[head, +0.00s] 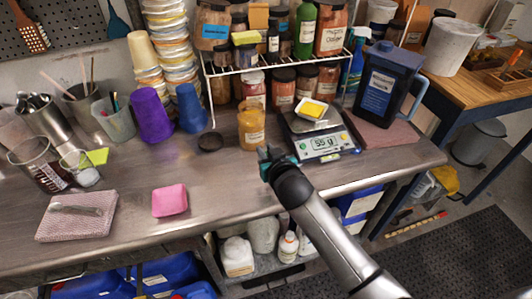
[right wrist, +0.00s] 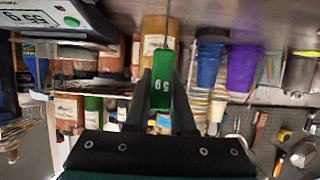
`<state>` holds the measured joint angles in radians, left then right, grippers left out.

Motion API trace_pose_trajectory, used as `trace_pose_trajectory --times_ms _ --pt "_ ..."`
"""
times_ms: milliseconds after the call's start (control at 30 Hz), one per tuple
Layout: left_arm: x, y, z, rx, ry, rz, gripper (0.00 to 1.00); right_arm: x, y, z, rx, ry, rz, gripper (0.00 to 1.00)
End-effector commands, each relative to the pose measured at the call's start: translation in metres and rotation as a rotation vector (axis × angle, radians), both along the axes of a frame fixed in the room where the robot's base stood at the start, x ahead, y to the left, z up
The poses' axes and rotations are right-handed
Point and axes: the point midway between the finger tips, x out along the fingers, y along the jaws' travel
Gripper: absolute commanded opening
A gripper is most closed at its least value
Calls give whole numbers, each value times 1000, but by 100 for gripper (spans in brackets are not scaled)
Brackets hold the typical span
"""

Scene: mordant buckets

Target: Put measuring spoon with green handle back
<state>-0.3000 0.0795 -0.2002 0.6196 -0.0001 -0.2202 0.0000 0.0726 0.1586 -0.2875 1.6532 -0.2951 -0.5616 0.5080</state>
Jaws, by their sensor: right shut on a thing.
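My right gripper (head: 268,156) is shut on the green handle of the measuring spoon and holds it above the steel bench. In the right wrist view the green handle (right wrist: 162,95), marked in white, shows between the two fingers. The spoon's bowl is hidden. A jar of orange-yellow powder (head: 251,127) stands just behind the gripper in the head view; its top looks open. The jar also shows beyond the handle in the right wrist view (right wrist: 154,32). I cannot tell whether the spoon touches it. My left gripper is not in view.
A scale (head: 318,141) reading about 55 g, with yellow powder in a white dish, stands right of the gripper. A dark lid (head: 210,141) lies left of the jar. A wire shelf (head: 275,67) with jars stands behind. A pink sponge (head: 170,200) lies left; bare steel lies between.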

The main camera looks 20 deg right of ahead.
Motion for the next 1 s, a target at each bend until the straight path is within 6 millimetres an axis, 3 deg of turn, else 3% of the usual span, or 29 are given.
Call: trace_pose_trajectory --times_ms 400,433,667,1000 --pt "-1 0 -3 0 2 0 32 0 0 -6 1 -1 0 0" --pt "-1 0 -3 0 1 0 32 0 0 -6 0 0 0 25" --pt "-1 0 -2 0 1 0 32 0 0 -5 0 -1 0 51" --pt "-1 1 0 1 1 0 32 0 0 -1 -1 -2 0 52"
